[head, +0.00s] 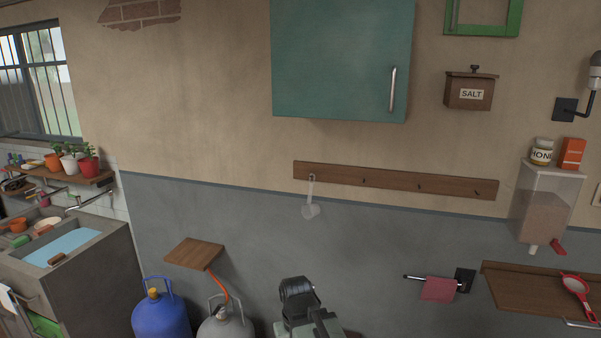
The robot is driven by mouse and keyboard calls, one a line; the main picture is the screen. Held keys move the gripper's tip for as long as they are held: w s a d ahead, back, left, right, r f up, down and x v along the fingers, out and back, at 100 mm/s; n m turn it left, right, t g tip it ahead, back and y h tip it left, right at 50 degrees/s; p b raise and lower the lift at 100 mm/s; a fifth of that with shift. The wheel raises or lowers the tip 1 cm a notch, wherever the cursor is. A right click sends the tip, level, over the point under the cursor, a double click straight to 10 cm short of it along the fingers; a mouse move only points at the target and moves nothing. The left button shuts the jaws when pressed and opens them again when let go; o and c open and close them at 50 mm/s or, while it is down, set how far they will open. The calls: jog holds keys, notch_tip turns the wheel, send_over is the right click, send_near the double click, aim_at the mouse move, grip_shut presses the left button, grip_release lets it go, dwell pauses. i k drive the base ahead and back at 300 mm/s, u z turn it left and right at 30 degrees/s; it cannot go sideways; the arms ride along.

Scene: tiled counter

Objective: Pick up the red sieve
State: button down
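The red sieve (575,285) lies on a wooden shelf (525,291) at the lower right of the head view. It has a red rim and handle and a pale bowl. My gripper (299,288) shows as a dark shape at the bottom middle, well to the left of the sieve and apart from it. Its fingers cannot be made out, so I cannot tell whether it is open or shut.
A red cloth (438,289) hangs on a wall bar left of the shelf. A dispenser (546,203) stands above the shelf, with a honey jar (541,152) and an orange box (572,153) on top. Gas bottles (160,316) stand at the lower left.

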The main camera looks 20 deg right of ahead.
aim_at(573, 284)
jog(key=z, duration=0.05)
jog(key=i, duration=1.25)
jog(key=k, duration=0.1)
jog(key=z, duration=1.9)
jog(key=k, duration=0.95)
jog(key=z, duration=0.7)
jog(key=i, duration=1)
jog(key=u, duration=0.05)
